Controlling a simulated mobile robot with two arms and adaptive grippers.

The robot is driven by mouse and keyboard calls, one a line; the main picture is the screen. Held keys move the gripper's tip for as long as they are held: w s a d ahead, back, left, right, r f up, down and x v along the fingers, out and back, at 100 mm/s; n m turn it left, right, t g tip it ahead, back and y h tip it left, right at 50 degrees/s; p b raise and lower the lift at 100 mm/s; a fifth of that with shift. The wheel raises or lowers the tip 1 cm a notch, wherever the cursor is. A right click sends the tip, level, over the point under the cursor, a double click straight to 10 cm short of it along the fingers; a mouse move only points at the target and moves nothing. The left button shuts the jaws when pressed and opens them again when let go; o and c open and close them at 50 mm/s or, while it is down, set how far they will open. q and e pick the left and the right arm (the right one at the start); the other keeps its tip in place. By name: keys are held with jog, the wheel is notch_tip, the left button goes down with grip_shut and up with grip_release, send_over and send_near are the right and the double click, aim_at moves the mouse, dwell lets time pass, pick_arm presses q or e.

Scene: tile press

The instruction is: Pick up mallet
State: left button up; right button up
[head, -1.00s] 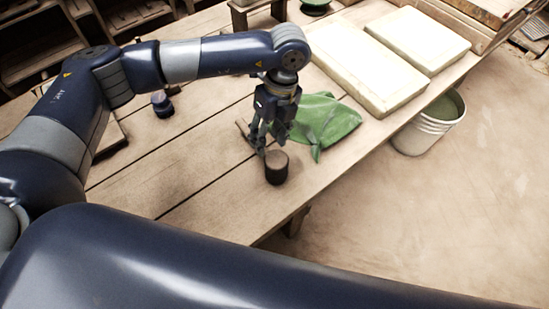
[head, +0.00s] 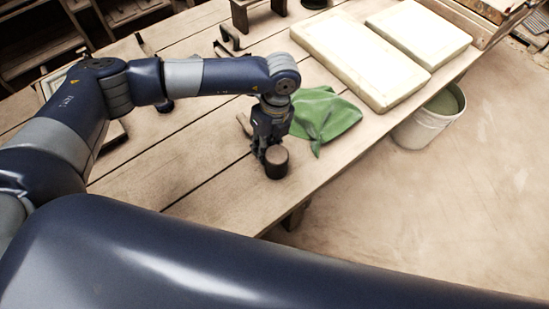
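The mallet (head: 276,163) lies on the wooden table near its front edge. Its dark round head is in plain view, with a lighter end face. A short piece of what looks like its handle (head: 244,123) shows at the left of my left gripper, pointing back and left. My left gripper (head: 265,154) points down, low over the mallet, right behind the head. Its fingers are small and dark and partly hidden by the head, so I cannot tell whether they are closed on the handle. My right gripper is out of view.
A crumpled green cloth (head: 325,115) lies close to the right of my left gripper. Pale slabs (head: 355,60) lie farther back. A white bucket (head: 428,120) stands beyond the table's right edge. The plank table (head: 210,180) is clear at the front left.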

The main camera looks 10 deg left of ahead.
pick_arm(q)
grip_shut()
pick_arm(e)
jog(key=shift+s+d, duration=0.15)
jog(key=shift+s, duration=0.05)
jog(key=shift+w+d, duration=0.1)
